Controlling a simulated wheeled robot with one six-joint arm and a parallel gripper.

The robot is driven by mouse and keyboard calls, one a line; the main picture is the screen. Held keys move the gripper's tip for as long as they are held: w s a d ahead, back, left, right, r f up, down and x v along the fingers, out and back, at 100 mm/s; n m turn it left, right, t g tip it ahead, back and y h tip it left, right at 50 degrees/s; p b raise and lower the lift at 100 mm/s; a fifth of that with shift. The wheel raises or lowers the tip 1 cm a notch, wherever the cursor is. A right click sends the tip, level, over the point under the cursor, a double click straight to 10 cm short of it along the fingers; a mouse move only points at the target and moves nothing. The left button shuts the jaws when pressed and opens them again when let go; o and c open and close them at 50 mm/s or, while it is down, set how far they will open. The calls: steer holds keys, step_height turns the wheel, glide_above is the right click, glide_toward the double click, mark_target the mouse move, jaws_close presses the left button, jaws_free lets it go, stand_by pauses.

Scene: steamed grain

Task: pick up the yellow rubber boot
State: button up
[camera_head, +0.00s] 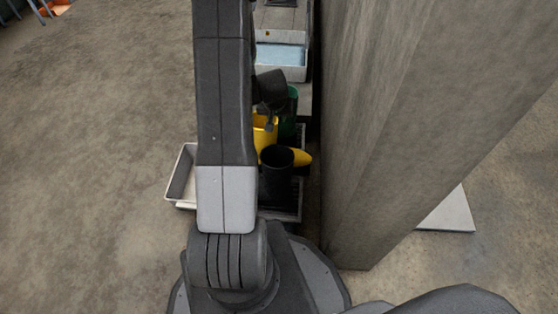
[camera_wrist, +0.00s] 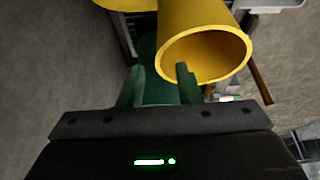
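The yellow rubber boot (camera_head: 263,136) stands in a tray, partly hidden behind my arm and a black boot in the head view. In the wrist view, the open rim of the yellow boot (camera_wrist: 222,40) faces me. My gripper (camera_wrist: 159,75) is open, its two fingers apart. The right fingertip overlaps the boot's opening and the left one is outside, to the left of the rim. I cannot tell if either finger touches the boot. In the head view, my gripper (camera_head: 269,120) is just above the boot and partly hidden.
A black boot (camera_head: 277,180) stands in front and a green boot (camera_head: 293,102) behind. More yellow (camera_head: 301,158) shows beside the black boot. A pale tray (camera_head: 174,182) lies at left. A concrete pillar (camera_head: 400,120) rises close at right.

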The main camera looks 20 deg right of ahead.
mark_target(277, 122)
steer(key=x, duration=0.1)
steer(key=b+x, duration=0.1)
steer(key=x, duration=0.1)
steer(key=b+x, duration=0.1)
steer(key=shift+s+f, duration=0.15)
steer(key=shift+f, duration=0.2)
steer(key=shift+r, duration=0.1)
steer(key=shift+a, duration=0.1)
jaws_close()
stand_by(0.8)
